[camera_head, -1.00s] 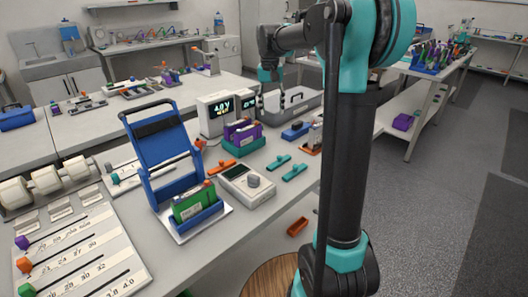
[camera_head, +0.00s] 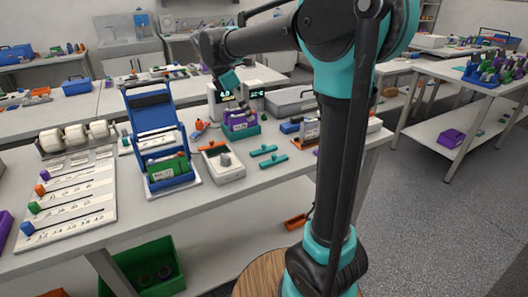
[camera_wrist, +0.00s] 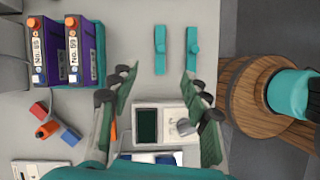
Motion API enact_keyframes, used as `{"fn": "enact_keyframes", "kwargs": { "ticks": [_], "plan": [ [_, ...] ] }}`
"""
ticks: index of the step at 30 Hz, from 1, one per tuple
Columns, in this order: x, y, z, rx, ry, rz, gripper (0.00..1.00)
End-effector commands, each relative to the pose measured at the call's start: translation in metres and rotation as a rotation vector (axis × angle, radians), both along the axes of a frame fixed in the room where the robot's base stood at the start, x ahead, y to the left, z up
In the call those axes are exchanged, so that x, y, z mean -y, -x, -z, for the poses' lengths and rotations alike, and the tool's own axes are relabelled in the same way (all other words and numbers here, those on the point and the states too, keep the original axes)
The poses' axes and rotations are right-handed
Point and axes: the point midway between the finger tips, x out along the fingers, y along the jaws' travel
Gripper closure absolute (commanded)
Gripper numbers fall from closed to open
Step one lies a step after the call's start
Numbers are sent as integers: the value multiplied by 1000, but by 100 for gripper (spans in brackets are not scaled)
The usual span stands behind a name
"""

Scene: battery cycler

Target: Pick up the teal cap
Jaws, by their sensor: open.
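Two teal caps, narrow bars each with a small raised knob, lie side by side on the bench. In the head view, one cap (camera_head: 263,151) lies just behind the other cap (camera_head: 273,161). In the wrist view, the left cap (camera_wrist: 160,50) and the right cap (camera_wrist: 193,50) lie beyond the fingertips. My gripper (camera_wrist: 158,85) is open and empty above the bench, with its fingers spread on either side of the view's middle. In the head view, my gripper (camera_head: 236,102) hangs near the purple batteries, partly hard to make out.
A teal holder (camera_head: 243,131) with purple batteries (camera_wrist: 53,52) stands left of the caps. A grey device (camera_head: 222,166) with a dark screen (camera_wrist: 146,125) lies near the caps, below my gripper in the wrist view. A blue stand (camera_head: 152,120) is farther left.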

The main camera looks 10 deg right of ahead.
Motion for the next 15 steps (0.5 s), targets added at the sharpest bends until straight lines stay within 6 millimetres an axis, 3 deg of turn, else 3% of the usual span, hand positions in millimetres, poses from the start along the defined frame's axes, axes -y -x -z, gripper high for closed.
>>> {"fn": "enact_keyframes", "kwargs": {
  "ticks": [15],
  "plan": [
    [39, -5, 89, 1, -2, 5, 53]
  ]
}}
